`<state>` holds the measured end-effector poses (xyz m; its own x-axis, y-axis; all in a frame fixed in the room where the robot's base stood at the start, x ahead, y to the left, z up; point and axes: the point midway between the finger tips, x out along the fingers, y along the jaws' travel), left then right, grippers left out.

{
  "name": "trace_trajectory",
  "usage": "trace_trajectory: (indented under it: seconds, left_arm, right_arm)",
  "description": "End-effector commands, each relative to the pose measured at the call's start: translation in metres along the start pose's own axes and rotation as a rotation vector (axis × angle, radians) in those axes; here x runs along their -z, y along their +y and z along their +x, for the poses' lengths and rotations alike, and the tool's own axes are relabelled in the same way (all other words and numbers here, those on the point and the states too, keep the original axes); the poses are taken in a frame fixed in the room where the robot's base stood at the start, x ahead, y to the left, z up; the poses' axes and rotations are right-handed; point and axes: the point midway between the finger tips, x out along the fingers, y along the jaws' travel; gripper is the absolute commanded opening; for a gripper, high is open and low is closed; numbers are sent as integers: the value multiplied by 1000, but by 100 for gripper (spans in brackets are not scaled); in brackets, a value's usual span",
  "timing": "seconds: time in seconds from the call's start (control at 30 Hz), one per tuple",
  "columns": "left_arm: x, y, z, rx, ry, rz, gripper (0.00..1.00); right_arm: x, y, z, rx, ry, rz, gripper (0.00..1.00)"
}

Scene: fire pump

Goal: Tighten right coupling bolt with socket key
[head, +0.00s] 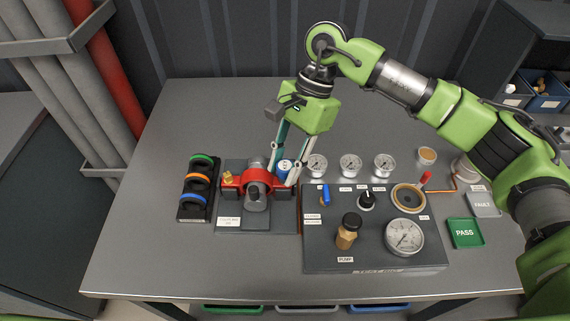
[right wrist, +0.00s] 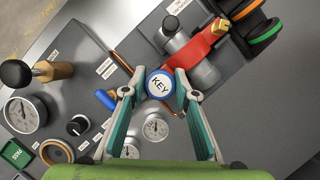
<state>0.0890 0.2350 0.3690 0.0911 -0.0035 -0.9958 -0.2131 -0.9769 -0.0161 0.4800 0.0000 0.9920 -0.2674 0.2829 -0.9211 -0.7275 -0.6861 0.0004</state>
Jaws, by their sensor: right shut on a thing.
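The red coupling (head: 262,179) sits on the coupling jig plate (head: 260,222), with a brass bolt (head: 228,177) at its left end. In the right wrist view the coupling (right wrist: 208,42) shows beside the key, with the brass bolt (right wrist: 243,70) at its far end. The socket key (head: 285,166) has a blue-rimmed white cap marked KEY, clear in the right wrist view (right wrist: 160,84). My right gripper (right wrist: 159,90) is shut on it, at the coupling's right end. The right bolt and the key's lower end are hidden, so I cannot tell whether they touch.
A rack of green, orange and blue rings (head: 198,190) stands left of the jig. A pump panel (head: 375,258) with a pump knob (head: 348,230) and a large gauge (head: 404,237) is to the right. Small gauges (head: 350,165) stand behind it. The table's back left is clear.

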Motion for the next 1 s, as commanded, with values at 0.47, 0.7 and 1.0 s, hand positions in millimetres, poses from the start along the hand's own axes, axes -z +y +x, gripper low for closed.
trace_trajectory:
  seconds: [0.47, 0.7, 1.0]
  left_arm:
    - [0, 0, 5, 0, 0, 0, 31]
    - [-1, 0, 13, 0, 0, 0, 31]
    - [-2, 1, 28, 0, 0, 0, 31]
  right_arm:
    - [1, 0, 2, 0, 0, -1, 6]
    - [3, 1, 5, 32, 2, 73, 6]
    - [2, 0, 5, 120, 0, 277, 6]
